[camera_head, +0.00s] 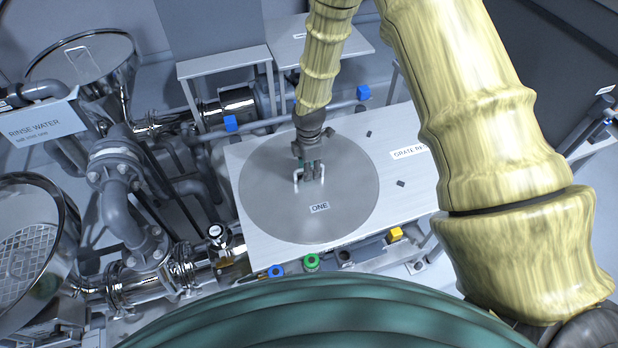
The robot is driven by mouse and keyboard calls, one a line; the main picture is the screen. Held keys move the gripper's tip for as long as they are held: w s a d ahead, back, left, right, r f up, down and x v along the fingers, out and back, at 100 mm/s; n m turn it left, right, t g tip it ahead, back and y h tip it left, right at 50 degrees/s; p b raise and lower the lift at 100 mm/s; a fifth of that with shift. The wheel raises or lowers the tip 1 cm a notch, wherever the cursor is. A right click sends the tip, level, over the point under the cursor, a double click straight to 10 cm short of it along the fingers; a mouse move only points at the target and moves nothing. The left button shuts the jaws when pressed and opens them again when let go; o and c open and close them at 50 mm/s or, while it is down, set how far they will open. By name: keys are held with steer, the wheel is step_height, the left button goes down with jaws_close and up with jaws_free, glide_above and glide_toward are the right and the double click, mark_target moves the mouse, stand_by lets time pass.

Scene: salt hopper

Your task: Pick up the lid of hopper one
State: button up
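The lid (275,208) is a round grey metal disc with a small label reading ONE and a pale bar handle (296,177) near its middle. It appears over the pale bench top (263,251); I cannot tell whether it rests there or is a little above. My gripper (313,172) points down at the handle, with its dark fingers at or around the bar. The fingers partly hide the handle, and whether they are closed on it does not show clearly.
An open hopper (25,250) with a grate inside stands at lower left. Another round-topped hopper (82,58) stands behind a RINSE WATER sign (42,128). Pipes and valves fill the left side. Two blue blocks (231,123) (363,92) and a yellow block (395,234) sit around the bench.

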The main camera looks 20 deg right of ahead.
jaws_close()
steer(key=shift+r, duration=0.15)
stand_by(0.4)
